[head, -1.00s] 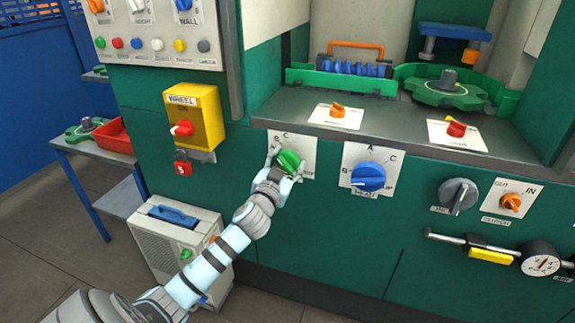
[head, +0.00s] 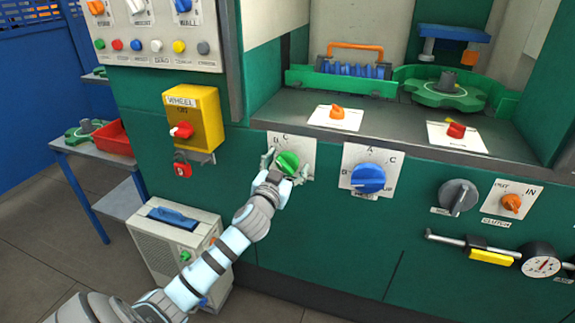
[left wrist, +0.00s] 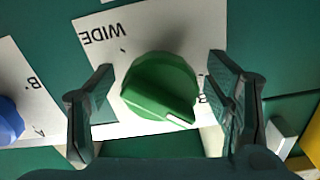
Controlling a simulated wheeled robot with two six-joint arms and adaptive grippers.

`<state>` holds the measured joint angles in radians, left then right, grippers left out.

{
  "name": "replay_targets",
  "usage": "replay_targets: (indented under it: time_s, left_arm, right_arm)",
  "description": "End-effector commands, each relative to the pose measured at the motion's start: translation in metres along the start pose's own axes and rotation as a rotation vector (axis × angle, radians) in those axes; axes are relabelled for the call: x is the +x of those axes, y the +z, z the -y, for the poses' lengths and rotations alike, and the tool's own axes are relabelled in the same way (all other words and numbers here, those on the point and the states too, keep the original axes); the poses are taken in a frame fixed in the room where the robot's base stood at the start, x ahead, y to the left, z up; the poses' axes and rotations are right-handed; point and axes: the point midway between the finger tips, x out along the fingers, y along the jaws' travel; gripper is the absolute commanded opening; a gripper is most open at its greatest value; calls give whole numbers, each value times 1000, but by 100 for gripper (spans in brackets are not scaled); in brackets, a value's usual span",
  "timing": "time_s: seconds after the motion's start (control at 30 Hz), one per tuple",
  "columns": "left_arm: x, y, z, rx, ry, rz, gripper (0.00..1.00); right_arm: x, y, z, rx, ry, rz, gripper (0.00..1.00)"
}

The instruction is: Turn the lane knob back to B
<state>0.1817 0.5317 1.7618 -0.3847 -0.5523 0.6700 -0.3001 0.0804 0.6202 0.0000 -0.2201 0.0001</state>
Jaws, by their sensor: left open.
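The green knob (head: 287,163) sits on a white plate (head: 303,148) on the green machine front, with letters B and C near its top left. My left gripper (head: 285,170) is open around it, one finger on each side. In the left wrist view, the green knob (left wrist: 160,85) shows between the spread fingers of my left gripper (left wrist: 165,95), with gaps on both sides. There the plate reads upside down, with WIDE at upper left. The knob's white mark points lower right, a little below the letter B at right. My right gripper is not in view.
A blue knob (head: 368,179) on its own plate is close to the right. A yellow switch box (head: 205,105) with a red handle and a red padlock (head: 182,168) is to the left. The grey shelf edge (head: 400,145) juts out above the knobs.

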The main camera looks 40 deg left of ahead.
Motion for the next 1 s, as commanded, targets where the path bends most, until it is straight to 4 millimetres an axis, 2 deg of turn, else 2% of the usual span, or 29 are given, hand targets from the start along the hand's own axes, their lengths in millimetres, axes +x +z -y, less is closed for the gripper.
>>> replay_targets:
  time_s: [0.13,0.23,0.5,0.6,0.73,1.0]
  left_arm:
    - [-4,0,0,2,0,-1,72]
    - [-19,0,0,4,1,-1,72]
    - [-92,0,-1,3,4,1,72]
    - [-110,1,-1,2,3,2,72]
    - [-120,0,0,0,0,0,72]
    - [-120,0,0,0,0,0,72]
  right_arm:
    - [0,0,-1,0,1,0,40]
    - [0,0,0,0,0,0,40]
    - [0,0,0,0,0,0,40]
    - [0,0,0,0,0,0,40]
    - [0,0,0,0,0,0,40]
    - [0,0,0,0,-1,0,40]
